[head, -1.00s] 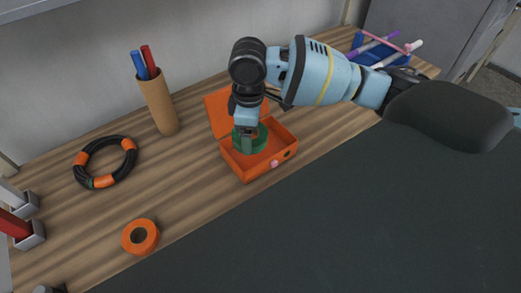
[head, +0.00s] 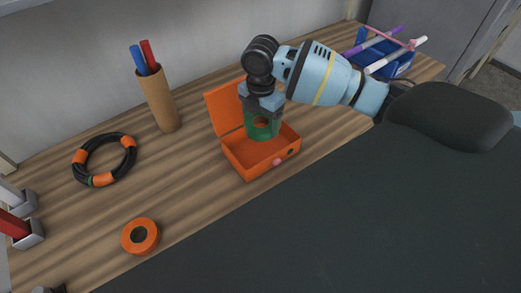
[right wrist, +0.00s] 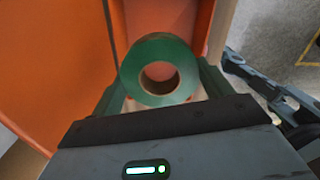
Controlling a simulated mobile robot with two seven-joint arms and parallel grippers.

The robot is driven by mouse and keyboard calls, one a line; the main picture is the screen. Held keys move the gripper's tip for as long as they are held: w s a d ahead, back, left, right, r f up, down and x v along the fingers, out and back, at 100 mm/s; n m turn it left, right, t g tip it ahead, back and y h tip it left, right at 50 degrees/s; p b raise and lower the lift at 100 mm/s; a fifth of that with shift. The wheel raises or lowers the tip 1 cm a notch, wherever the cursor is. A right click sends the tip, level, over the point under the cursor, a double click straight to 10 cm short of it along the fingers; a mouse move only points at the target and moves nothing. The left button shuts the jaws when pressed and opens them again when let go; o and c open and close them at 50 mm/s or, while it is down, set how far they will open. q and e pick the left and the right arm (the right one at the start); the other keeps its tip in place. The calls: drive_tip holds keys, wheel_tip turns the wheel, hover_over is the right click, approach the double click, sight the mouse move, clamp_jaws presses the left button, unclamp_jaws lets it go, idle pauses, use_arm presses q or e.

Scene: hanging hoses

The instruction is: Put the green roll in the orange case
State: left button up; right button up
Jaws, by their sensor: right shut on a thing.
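The green roll (head: 252,128) is between the fingers of my right gripper (head: 264,118), which is shut on it. In the right wrist view the green roll (right wrist: 133,70) sits between both fingers, with the orange case (right wrist: 60,60) behind.
An orange roll (head: 127,237) lies front left. A black-orange hose ring (head: 77,168) lies at the left, and a brown pen cup (head: 159,100) stands behind. A blue holder (head: 403,66) with pens is back right. Wood is clear between the ring and the case.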

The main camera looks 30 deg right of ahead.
sight(261, 151)
drive_tip(key=shift+f, duration=4.95)
drive_tip(key=shift+f, duration=0.15)
drive_tip(key=o, duration=0.8)
wheel_tip(261, 151, up, 12)
drive_tip(key=shift+r, duration=0.15)
